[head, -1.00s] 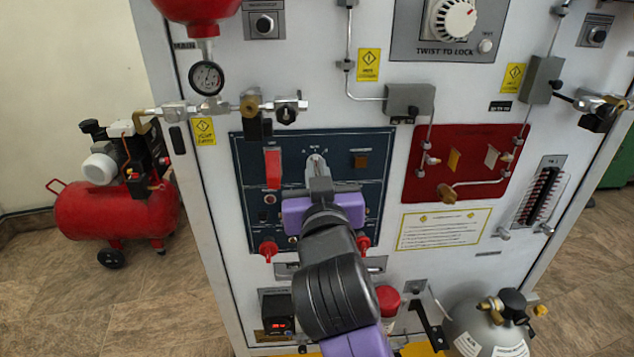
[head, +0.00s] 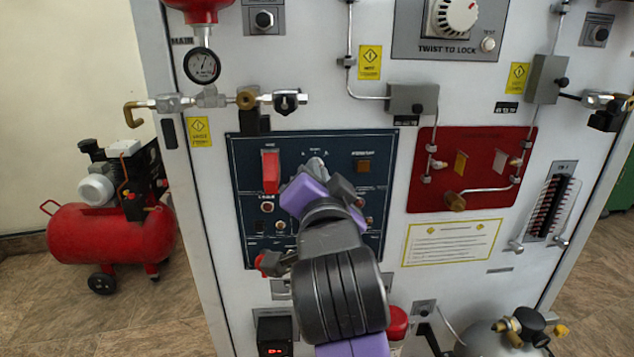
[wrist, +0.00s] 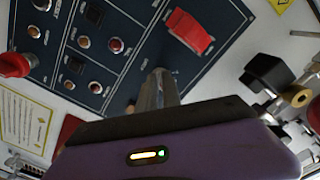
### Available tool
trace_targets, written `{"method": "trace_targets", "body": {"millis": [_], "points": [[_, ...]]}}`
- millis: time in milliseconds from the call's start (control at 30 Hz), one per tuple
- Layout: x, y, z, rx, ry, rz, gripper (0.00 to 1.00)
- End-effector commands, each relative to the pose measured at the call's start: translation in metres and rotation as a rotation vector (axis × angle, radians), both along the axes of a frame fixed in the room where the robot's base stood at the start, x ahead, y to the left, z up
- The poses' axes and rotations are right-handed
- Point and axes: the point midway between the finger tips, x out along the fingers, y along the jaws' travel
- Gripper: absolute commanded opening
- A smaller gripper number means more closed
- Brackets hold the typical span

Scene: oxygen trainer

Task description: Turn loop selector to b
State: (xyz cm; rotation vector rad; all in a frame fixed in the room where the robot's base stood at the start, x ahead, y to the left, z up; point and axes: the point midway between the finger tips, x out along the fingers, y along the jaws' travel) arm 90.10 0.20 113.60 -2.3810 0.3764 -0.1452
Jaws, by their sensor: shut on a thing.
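The loop selector is a silvery knob (head: 315,167) at the top middle of the dark blue panel (head: 240,200). It also shows in the wrist view (wrist: 157,90), rising behind the edge of my gripper. My gripper (head: 316,178) is at the selector, purple and tilted, and is shut on it. The fingertips and most of the knob's lower part are hidden by the gripper body. The small position marks above the knob are too small to read.
A red guarded switch (head: 271,172) sits just left of the selector, and an amber square button (head: 363,166) to its right. A red knob (head: 268,263) is at the panel's lower left. A red panel (head: 430,190) with pipes lies further right.

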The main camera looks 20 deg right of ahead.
Motion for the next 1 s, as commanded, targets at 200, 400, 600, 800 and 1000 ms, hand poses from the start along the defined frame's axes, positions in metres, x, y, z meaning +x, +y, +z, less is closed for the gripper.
{"method": "trace_targets", "body": {"millis": [200,400,600,800,1000], "points": [[0.0000,0.0001,0.0003,0.050,-0.018,0.000,0.00],[0.0000,-0.0001,0.0007,0.062,-0.022,0.000,0.00],[0.0000,-0.0002,0.0008,0.062,-0.022,0.000,0.00],[0.0000,-0.0003,0.0007,0.062,-0.021,-0.001,0.30],[0.0000,-0.0002,0.0004,0.062,-0.021,-0.001,0.31]]}}
